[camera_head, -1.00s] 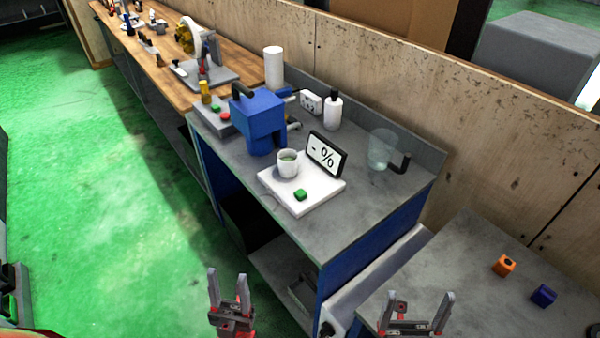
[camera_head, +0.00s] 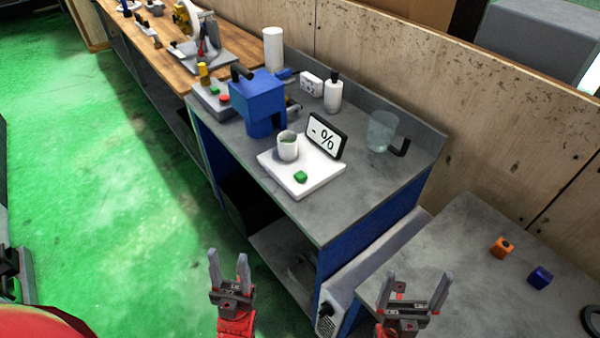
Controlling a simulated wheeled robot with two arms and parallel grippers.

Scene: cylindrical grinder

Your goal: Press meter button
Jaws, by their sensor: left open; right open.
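The meter is a white square plate (camera_head: 320,181) on the grey bench, with a tilted display (camera_head: 326,137) reading "- %" at its back. Its green button (camera_head: 300,177) sits near the plate's front corner, with nothing touching it. A white cup (camera_head: 288,146) stands on the plate. My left gripper (camera_head: 229,262) is open and empty, in front of the bench and well short of the button. My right gripper (camera_head: 421,290) is open and empty, at the lower right by the lower grey table.
A blue machine (camera_head: 258,102) stands left of the meter, beside a control box with green and red buttons (camera_head: 224,98). A white bottle (camera_head: 333,93) and a clear jug (camera_head: 381,132) stand behind. Orange (camera_head: 501,247) and blue (camera_head: 540,277) cubes lie on the right table.

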